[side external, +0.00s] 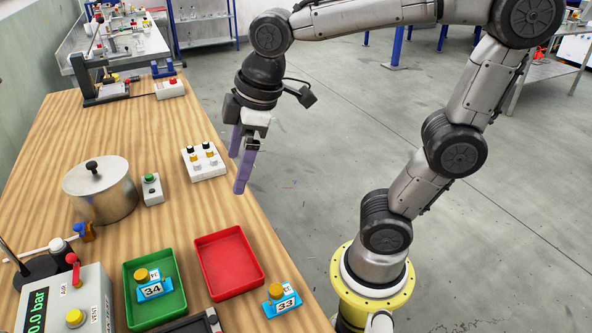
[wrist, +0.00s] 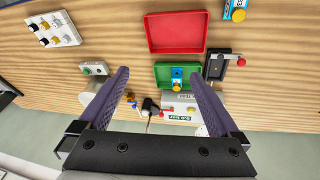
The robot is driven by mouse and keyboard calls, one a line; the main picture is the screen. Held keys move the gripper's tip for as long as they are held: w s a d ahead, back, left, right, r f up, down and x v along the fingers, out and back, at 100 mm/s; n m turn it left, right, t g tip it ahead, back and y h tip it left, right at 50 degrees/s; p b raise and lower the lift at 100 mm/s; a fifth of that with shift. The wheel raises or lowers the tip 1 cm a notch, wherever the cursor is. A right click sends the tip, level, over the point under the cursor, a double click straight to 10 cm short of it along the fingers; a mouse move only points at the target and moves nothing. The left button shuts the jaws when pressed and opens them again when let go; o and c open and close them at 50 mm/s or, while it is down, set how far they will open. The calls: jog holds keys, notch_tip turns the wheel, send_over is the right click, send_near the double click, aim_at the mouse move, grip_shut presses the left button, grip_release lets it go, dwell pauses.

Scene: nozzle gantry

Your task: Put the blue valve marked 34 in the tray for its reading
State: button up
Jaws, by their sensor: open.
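The blue valve marked 34 (side external: 152,284), with a yellow knob, sits inside the green tray (side external: 173,308) in the side view. It also shows in the wrist view (wrist: 177,73), inside the green tray (wrist: 162,84). The red tray (side external: 230,262) is empty and lies to the right of the green one; it shows in the wrist view (wrist: 176,32) too. The grey gauge box (side external: 88,307) reads "0.0 bar", its left edge cut off. My gripper (side external: 238,172) is open and empty, above the table's right edge, apart from the trays and valve; its purple fingers spread in the wrist view (wrist: 156,75).
A second blue valve marked 33 (side external: 282,299) lies on the table right of the red tray. A metal pot (side external: 100,190), a green-button box (side external: 152,189) and a white switch box (side external: 205,162) stand farther back. Bare wood lies between these and the trays.

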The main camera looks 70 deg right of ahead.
jog(key=s+d+f+m+t, duration=0.2)
jog(key=s+m, duration=0.4)
jog(key=s, duration=0.3)
jog(key=shift+d+f+m+h, duration=0.3)
jog(key=shift+d+f+m, duration=0.15)
jog(key=shift+d, duration=0.55)
